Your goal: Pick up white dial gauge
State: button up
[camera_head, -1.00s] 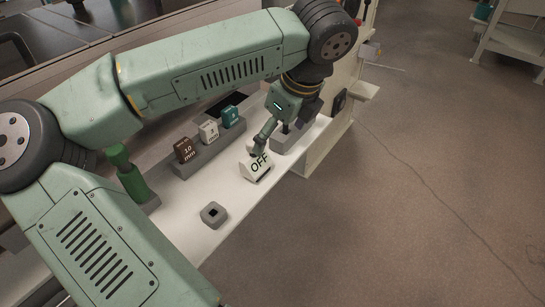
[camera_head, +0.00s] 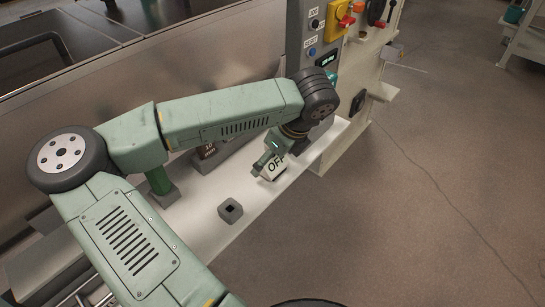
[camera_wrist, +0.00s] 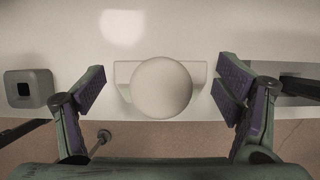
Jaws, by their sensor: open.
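The white piece marked "OFF" (camera_head: 273,170) stands on the white shelf near its front edge and appears to be the dial gauge. In the wrist view the dial gauge (camera_wrist: 162,90) shows as a round white form over a wider rectangular white base. My gripper (camera_head: 261,166) is at the gauge in the head view and partly covers it. In the wrist view the fingers of my gripper (camera_wrist: 160,80) are spread wide, one on each side of the gauge, with a visible gap on both sides. Nothing is held.
A grey block with a square hole (camera_head: 230,210) stands left of the gauge, and a green post (camera_head: 160,182) is further left. A brown marked block (camera_head: 207,152) is behind, partly hidden by my arm. A control panel (camera_head: 310,40) rises at the back. The shelf (camera_head: 215,232) is bare at the front.

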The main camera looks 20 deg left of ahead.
jog(key=shift+c, duration=0.6)
jog(key=c, duration=1.2)
jog(key=shift+c, duration=0.5)
jog(key=shift+r, duration=0.15)
